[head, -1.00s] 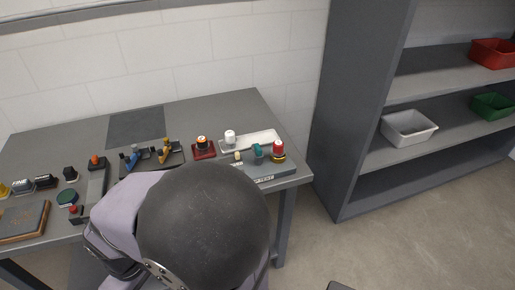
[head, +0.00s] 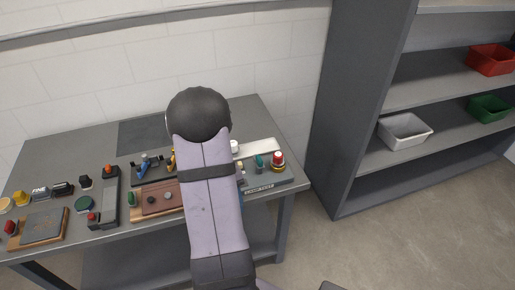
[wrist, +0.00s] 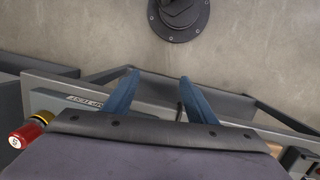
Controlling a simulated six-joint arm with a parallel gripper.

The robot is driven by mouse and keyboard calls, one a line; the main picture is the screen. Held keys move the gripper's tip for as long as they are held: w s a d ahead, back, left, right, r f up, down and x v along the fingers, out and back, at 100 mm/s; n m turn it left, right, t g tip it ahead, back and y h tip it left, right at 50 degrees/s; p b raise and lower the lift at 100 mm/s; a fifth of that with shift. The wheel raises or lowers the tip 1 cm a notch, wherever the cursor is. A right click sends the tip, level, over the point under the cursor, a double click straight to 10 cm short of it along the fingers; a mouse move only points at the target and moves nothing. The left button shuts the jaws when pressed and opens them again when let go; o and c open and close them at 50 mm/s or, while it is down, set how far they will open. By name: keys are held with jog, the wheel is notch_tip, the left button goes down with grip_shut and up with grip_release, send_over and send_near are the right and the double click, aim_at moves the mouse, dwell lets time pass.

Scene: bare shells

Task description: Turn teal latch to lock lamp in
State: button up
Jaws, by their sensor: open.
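The teal latch (head: 259,161) stands upright on the grey lamp test fixture (head: 280,181) at the right end of the table. Just right of it is the lamp (head: 278,158), red with a white top and a yellow ring at its base. In the wrist view, the lamp (wrist: 28,132) is at the lower left, beside the fixture's printed label (wrist: 85,100). The latch does not show clearly there. My gripper (wrist: 160,96) is open, with its blue fingers apart and nothing between them. In the head view, my arm hides most of the gripper and the fixture's left part.
A white tray (head: 262,147) lies behind the fixture. Several small parts and fixtures, including a wooden board (head: 155,198), crowd the table to the left. A grey shelf (head: 375,165) with bins stands at the right. Floor shows beyond the table edge.

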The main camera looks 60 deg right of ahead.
aim_at(259, 158)
jog(key=d+n, duration=0.1)
jog(key=d, duration=0.2)
jog(key=d+r+h, duration=0.1)
jog(key=d, duration=0.2)
jog(key=w+d+n, duration=0.1)
jog(key=d, duration=0.2)
jog(key=shift+w+d+r+n, duration=0.1)
jog(key=shift+d+r+n, duration=0.15)
jog(key=shift+n, duration=0.05)
jog(key=d, duration=0.1)
jog(key=w+d+r+n+h, duration=0.1)
jog(key=d, duration=0.1)
jog(key=d+r+n, duration=0.1)
jog(key=shift+w+d, duration=0.2)
jog(key=shift+w, duration=0.15)
jog(key=d+r+n+g+h, duration=0.1)
jog(key=d+r+n, duration=0.4)
jog(key=n, duration=0.7)
jog(key=shift+s+d+r+h, duration=0.2)
jog(key=shift+r+h, duration=0.3)
jog(key=shift+r, duration=0.4)
jog(key=shift+p+x, duration=1.45)
jog(key=shift+x, duration=2.2)
jog(key=shift+c, duration=0.4)
jog(key=c, duration=1)
